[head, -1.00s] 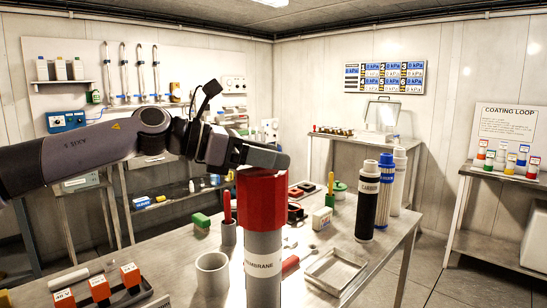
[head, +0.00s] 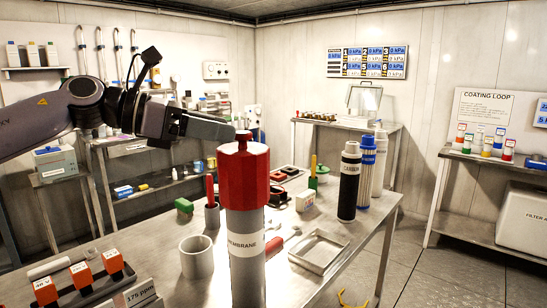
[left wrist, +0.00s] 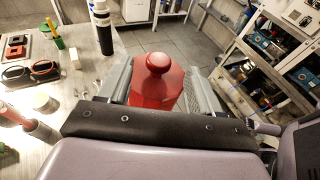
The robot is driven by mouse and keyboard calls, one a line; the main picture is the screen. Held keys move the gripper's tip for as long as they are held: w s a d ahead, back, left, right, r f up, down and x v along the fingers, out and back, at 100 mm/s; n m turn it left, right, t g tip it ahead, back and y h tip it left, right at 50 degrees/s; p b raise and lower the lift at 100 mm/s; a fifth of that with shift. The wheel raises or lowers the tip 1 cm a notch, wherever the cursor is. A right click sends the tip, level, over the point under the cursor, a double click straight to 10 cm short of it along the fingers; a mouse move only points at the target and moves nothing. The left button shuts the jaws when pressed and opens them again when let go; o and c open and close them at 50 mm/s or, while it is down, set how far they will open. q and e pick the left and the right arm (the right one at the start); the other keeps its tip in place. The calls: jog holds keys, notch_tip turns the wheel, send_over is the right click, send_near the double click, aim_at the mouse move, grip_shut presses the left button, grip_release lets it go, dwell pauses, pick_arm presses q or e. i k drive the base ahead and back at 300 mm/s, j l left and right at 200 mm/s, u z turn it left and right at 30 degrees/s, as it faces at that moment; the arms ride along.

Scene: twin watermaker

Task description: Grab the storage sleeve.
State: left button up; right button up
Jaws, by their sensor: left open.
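No label in view reads "storage sleeve". A pale grey open-topped hollow cylinder (head: 197,258) stands upright on the table; I cannot tell whether it is the sleeve. Right of it stands a tall grey cylinder (head: 247,270) labelled "MEMBRANE", with a red faceted cap (head: 244,180) and round knob. My left gripper (head: 232,133) is open and empty, its tips just left of the knob in the head view. In the left wrist view the red cap (left wrist: 157,90) shows between the spread fingers, apparently beyond them. My right gripper is not in view.
The metal table (head: 300,290) also holds a shallow tray (head: 319,252), a black bottle (head: 349,182), a blue-and-white cartridge (head: 366,172) and a white cylinder (head: 379,163). Orange-topped blocks (head: 82,275) stand in a dark rack at front left. A shelf (head: 490,160) with small bottles is at right.

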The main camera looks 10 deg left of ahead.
aim_at(245, 231)
jog(key=k, duration=1)
